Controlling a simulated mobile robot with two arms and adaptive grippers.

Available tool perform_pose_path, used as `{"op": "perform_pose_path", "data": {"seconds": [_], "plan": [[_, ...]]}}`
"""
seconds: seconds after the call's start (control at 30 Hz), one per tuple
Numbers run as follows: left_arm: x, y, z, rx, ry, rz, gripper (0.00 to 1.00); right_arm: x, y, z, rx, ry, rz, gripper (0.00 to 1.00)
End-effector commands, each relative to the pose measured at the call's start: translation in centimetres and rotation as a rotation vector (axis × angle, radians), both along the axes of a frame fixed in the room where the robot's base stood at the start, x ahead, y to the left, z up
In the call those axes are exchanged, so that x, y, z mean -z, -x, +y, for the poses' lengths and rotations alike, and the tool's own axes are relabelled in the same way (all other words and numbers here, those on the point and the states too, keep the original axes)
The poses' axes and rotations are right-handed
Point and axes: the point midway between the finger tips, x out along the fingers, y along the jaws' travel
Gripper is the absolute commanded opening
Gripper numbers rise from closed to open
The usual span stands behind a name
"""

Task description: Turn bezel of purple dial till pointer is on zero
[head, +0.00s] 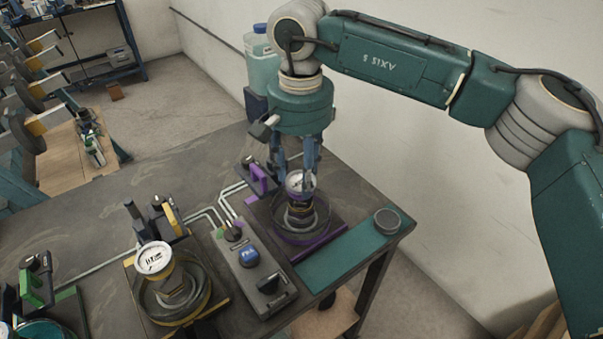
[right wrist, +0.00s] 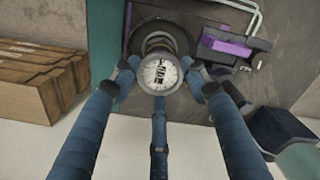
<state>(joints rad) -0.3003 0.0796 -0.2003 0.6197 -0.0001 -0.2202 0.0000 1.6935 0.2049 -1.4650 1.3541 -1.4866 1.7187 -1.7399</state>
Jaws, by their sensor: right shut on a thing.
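The purple dial (head: 295,181) has a round white face and stands on a dark round base with purple trim at the right part of the bench. In the right wrist view the dial face (right wrist: 161,73) is near the middle, with dark markings on it. Its pointer and zero mark are too small to tell apart. My right gripper (head: 298,178) comes down from above and is shut on the bezel of the dial. In the right wrist view its blue fingers (right wrist: 161,80) sit around the rim. My left gripper is not in view.
A yellow-trimmed dial (head: 154,257) stands to the left. A purple lever (head: 258,178) is close beside the gripper. A small round dish (head: 387,221) lies on the teal strip near the bench's right edge.

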Motion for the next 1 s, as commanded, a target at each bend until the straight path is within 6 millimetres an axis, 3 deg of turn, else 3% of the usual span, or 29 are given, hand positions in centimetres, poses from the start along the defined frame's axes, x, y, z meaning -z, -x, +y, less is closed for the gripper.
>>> {"op": "perform_pose_path", "data": {"seconds": [0.4, 0.97, 1.0], "plan": [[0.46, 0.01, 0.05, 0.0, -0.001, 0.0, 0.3, 0.36, 0.66, 0.17, -0.2, 0.0, 0.016, 0.19], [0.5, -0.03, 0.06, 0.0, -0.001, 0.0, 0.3, 0.51, 0.72, -0.03, -0.224, 0.006, 0.02, 0.19], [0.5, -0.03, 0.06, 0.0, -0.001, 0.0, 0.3, 0.51, 0.73, -0.03, -0.224, 0.005, 0.02, 0.53]]}}
